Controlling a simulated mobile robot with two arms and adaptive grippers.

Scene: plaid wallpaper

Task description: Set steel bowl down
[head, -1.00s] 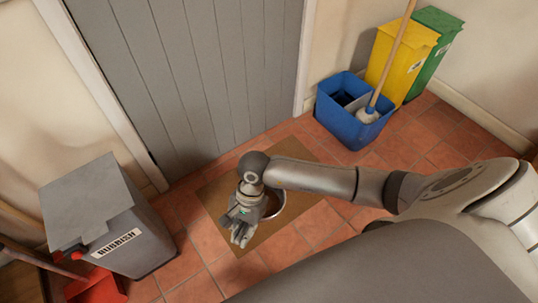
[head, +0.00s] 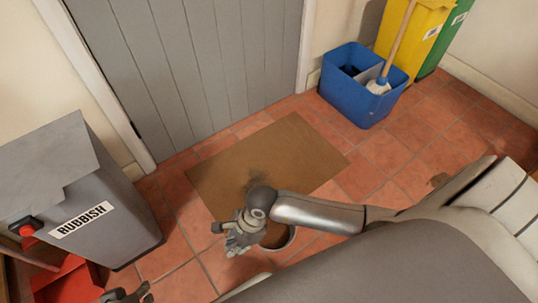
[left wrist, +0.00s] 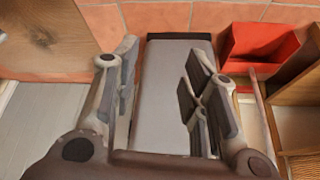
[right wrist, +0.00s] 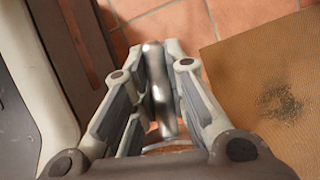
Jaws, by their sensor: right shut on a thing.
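The steel bowl (head: 288,243) shows as a shiny rim with a brownish inside, partly hidden by my right wrist in the head view. My right gripper (head: 236,243) is beside it, near the front edge of the brown doormat (head: 300,150). In the right wrist view, the bowl's shiny wall (right wrist: 157,85) stands between the fingers of my right gripper (right wrist: 158,95), which is shut on it. I cannot tell whether the bowl touches the floor. My left gripper (head: 128,295) is at the lower left; in the left wrist view its fingers (left wrist: 160,90) are apart and empty.
A grey rubbish bin (head: 85,190) and a red dustpan (head: 70,283) stand at the left. A blue mop bucket (head: 362,100) and yellow (head: 410,45) and green (head: 452,40) bins stand at the back right. The mat bears a dark dirt patch (head: 258,178).

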